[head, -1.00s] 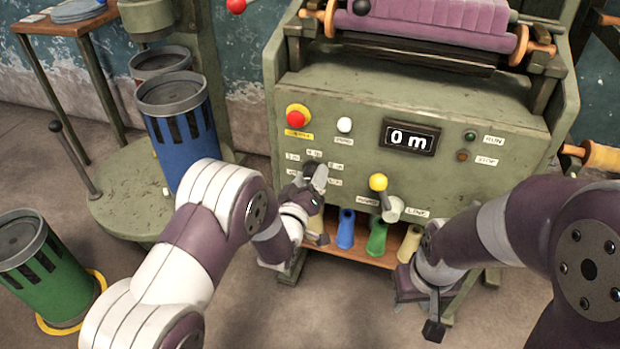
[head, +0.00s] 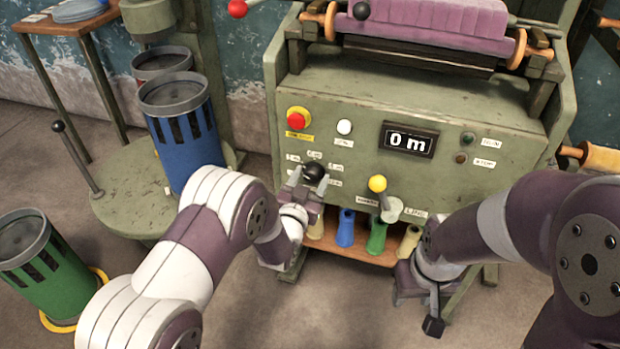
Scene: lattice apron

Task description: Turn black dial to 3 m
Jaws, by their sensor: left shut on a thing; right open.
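The black dial (head: 313,171) is on the lower left of the green machine's front panel, with small white labels around it, too small to read surely. My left gripper (head: 306,184) is at the dial and shut on it; its fingers hide part of the dial, so where it points is unclear. The display (head: 409,140) on the panel reads 0 m. My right gripper (head: 420,296) is open and empty, low in front of the machine's right side, apart from the panel.
A red button (head: 296,121), a white button (head: 344,127) and a yellow-knobbed lever (head: 378,184) are near the dial. Coloured spools stand on a wooden shelf (head: 350,248) below. A blue bin (head: 186,130) and a green bin (head: 47,270) stand at left.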

